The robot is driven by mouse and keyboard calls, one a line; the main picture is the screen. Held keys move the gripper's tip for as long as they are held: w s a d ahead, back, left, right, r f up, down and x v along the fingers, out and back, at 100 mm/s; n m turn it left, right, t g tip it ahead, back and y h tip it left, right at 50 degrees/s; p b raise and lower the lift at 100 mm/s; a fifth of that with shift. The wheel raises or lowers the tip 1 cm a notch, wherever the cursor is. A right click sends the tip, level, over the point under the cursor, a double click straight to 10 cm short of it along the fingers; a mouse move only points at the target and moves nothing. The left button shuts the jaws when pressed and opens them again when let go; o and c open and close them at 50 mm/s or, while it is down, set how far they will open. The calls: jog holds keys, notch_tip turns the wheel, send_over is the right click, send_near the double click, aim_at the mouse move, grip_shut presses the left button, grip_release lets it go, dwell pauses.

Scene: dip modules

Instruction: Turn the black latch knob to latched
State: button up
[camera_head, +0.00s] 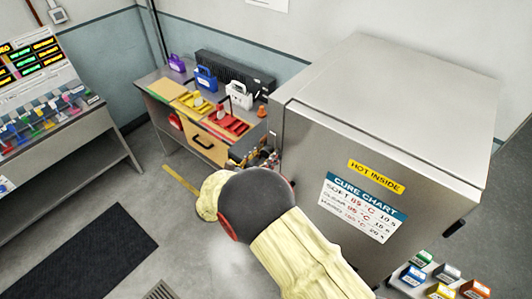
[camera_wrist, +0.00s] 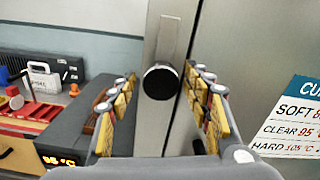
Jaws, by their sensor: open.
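The black latch knob (camera_wrist: 160,82) is round and sits on a pale upright plate (camera_wrist: 169,38) on the steel oven (camera_head: 395,130). In the wrist view the knob shows between the two yellow-padded fingers of my gripper (camera_wrist: 161,76), which are apart with one on each side. I cannot tell whether either finger touches it. In the head view my gripper (camera_head: 262,156) shows only partly beyond my arm, beside the oven's left edge, and the knob is hidden there.
The oven carries a cure chart (camera_head: 359,208) and a yellow "HOT INSIDE" label (camera_head: 376,177). A bench (camera_head: 151,88) with coloured trays stands left of it. A dark unit with an orange display (camera_wrist: 60,160) is at the wrist view's lower left. A dark mat (camera_head: 85,255) lies on open floor.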

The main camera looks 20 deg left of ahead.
jog(key=shift+c, duration=1.1)
jog(key=shift+d, duration=0.1)
grip_shut()
